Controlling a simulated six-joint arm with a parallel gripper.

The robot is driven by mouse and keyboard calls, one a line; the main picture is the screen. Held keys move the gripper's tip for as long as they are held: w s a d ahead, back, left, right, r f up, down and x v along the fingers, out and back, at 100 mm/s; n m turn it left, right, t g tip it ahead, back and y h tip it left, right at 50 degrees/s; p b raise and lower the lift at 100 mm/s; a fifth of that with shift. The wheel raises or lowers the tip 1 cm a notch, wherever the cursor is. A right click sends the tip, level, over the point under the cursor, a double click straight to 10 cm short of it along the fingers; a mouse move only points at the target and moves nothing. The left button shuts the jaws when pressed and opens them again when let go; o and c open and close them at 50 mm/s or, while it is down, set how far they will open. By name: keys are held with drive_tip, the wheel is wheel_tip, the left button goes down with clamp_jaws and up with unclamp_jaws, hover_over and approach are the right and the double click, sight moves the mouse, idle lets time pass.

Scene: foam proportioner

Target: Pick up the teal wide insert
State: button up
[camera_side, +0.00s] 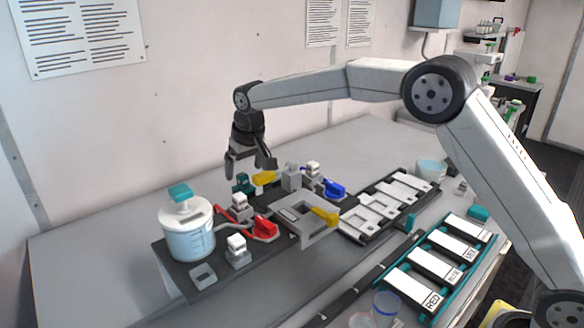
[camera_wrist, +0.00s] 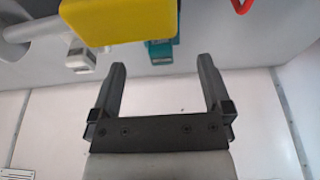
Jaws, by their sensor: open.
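My gripper (camera_side: 250,168) hangs pointing down above the back of the dark fixture board, with its two fingers apart and nothing between them. A teal piece (camera_side: 242,184), which looks like the teal wide insert, sits just below the fingers, beside a yellow piece (camera_side: 264,178). In the wrist view my gripper (camera_wrist: 162,65) is open. The teal piece (camera_wrist: 160,52) shows beyond the gap between the fingertips, partly hidden by the large yellow piece (camera_wrist: 118,22). My gripper appears apart from both pieces.
A teal-capped jar (camera_side: 187,235) stands at left. A red-handled valve (camera_side: 264,228), a blue-handled one (camera_side: 335,188) and a grey block with a yellow part (camera_side: 325,215) stand nearby. A slotted rack (camera_side: 375,208) and a teal-edged tray (camera_side: 400,283) lie right. The back of the table is clear.

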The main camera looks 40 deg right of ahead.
sight(243, 175)
drive_tip(key=shift+x, duration=2.6)
clamp_jaws()
